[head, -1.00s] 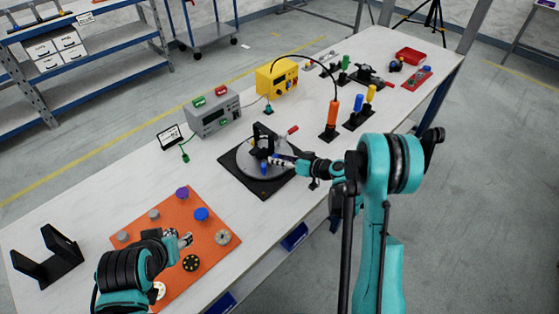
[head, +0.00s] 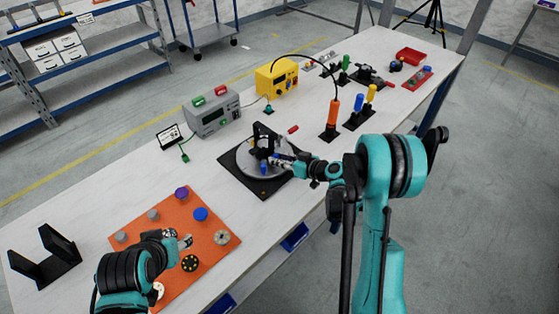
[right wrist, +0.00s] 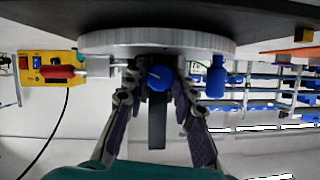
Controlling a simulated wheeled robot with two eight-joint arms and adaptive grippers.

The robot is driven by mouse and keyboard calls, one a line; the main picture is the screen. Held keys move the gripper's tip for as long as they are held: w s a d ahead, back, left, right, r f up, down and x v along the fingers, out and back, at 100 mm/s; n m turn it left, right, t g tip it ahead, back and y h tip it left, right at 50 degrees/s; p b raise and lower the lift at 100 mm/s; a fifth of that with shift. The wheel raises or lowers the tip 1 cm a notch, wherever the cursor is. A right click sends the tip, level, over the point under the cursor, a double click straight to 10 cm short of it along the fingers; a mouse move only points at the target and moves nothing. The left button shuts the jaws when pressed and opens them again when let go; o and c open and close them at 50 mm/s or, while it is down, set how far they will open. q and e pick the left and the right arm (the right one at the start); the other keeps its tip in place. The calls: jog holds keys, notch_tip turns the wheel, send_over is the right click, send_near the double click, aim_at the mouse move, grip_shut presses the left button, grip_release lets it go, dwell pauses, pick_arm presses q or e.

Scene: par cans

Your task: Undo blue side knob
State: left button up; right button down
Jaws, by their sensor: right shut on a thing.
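The blue side knob (right wrist: 158,78), with a pale line on its face, sits on a black upright bracket (head: 264,136) on the grey turntable (head: 249,165). My right gripper (right wrist: 158,88) is shut on this knob, with one finger on each side of it. In the head view my right gripper (head: 279,158) reaches in from the right and hides most of the knob.
The orange board (head: 213,261) carries several knobs. A red handle (head: 293,129) is behind the turntable. A grey box (head: 213,113), a yellow box (head: 277,77) and an orange upright cylinder (head: 332,113) stand farther back. The table's front edge is close to my right arm.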

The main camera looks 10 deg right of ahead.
jog(key=shift+s+a+n+t+h+b, duration=0.1)
jog(key=shift+n+t+h+b, duration=0.4)
jog(key=shift+n+h+b, duration=0.75)
jog(key=shift+n+y, duration=0.25)
jog(key=shift+n, duration=0.1)
jog(key=c, duration=1.5)
grip_release()
jog(key=v, duration=1.2)
jog(key=shift+f, duration=0.1)
jog(key=shift+s+a, duration=0.1)
